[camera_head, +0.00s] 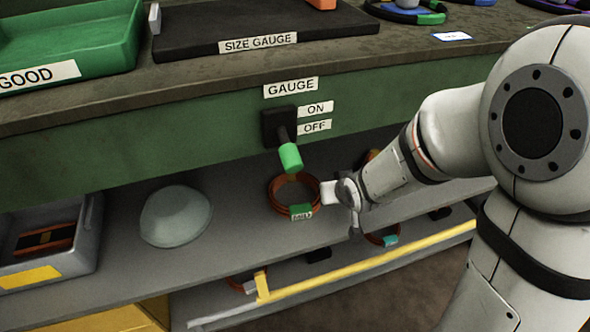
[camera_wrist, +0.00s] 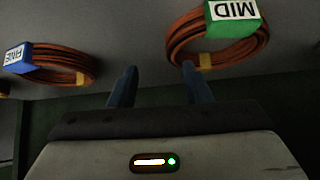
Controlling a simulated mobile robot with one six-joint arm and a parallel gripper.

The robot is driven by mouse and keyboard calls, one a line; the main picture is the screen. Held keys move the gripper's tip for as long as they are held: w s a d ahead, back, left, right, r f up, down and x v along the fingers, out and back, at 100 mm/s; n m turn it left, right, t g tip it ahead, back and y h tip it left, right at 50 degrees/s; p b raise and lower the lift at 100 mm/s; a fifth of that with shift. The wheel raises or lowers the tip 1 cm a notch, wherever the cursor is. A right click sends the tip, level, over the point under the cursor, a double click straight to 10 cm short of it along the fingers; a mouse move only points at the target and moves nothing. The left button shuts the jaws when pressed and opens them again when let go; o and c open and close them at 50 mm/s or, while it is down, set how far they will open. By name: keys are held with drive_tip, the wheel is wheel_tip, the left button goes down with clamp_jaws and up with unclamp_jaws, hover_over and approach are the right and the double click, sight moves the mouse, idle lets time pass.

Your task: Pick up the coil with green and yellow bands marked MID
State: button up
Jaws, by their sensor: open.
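The MID coil (camera_head: 294,193) is an orange-brown ring lying on the grey shelf under the bench, with a green band that bears the white MID label at its front. In the wrist view the MID coil (camera_wrist: 217,45) is at the top right, with the green band and a small yellow band showing. My gripper (camera_head: 328,193) is just right of the coil in the head view. In the wrist view my gripper (camera_wrist: 158,82) has two blue fingers spread apart with nothing between them. The right finger is close to the coil; I cannot tell whether it touches.
A coil with a blue band marked FINE (camera_wrist: 50,64) lies left of the fingers in the wrist view. A green-handled gauge switch (camera_head: 289,155) hangs above the MID coil. A pale dome (camera_head: 175,216) and a grey bin (camera_head: 88,240) are left on the shelf. A yellow rail (camera_head: 365,262) runs below.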

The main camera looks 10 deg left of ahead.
drive_tip(key=shift+t, duration=0.4)
drive_tip(key=w+a+f+b, duration=0.1)
drive_tip(key=w+a+f, duration=0.1)
drive_tip(key=w+a+f+b, duration=0.2)
drive_tip(key=f, duration=0.1)
drive_tip(key=shift+w+a+f, duration=0.25)
drive_tip(key=shift+w, duration=0.15)
drive_tip(key=shift+w+a+f+b, duration=0.15)
drive_tip(key=shift+w+f+b, duration=0.1)
drive_tip(key=shift+w+b, duration=0.1)
drive_tip(key=shift+r, duration=0.1)
drive_tip(key=shift+c, duration=0.5)
clamp_jaws()
drive_tip(key=shift+r, duration=0.1)
